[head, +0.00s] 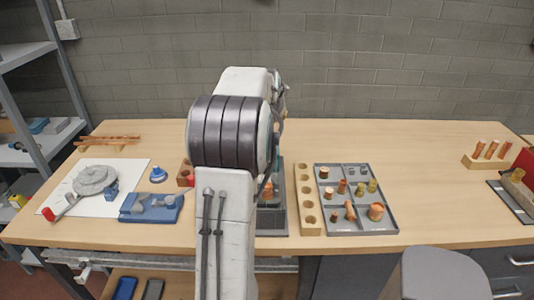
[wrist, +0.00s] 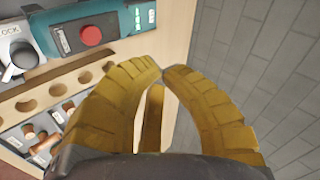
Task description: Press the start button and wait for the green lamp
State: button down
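A teal control panel (wrist: 62,34) with a round red button (wrist: 91,35) is at the upper left of the wrist view. The label beside the button is too small to read. Small pale markings show at the panel's right end; I see no lit green lamp. My gripper (wrist: 162,71) has yellow ribbed fingers with their tips together and nothing between them. It is apart from the button, to its lower right in the picture. In the head view my arm hides the gripper and most of the station behind it.
A wooden block with holes (head: 307,200) and a grey tray of copper and brass fittings (head: 357,225) stand right of my arm. A blue fixture (head: 150,208) and a white sheet (head: 128,172) lie at left. A grey knob marked LOCK (wrist: 20,58) is beside the panel.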

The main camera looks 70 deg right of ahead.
notch_tip(320, 180, down, 7)
jog(key=b, duration=0.4)
jog(key=shift+f, duration=0.1)
jog(key=shift+f+b, duration=0.55)
jog(key=shift+b, duration=0.3)
jog(key=shift+f+b, duration=0.85)
jog(key=shift+f, duration=0.05)
dwell(1.6)
jog(key=shift+r, duration=0.1)
dwell(0.3)
jog(key=shift+w+r+p, duration=0.1)
jog(key=shift+r+p, duration=0.55)
jog(key=shift+r, duration=0.15)
jog(key=shift+r, duration=0.1)
jog(key=shift+r+p, duration=1.95)
jog(key=shift+r, duration=0.5)
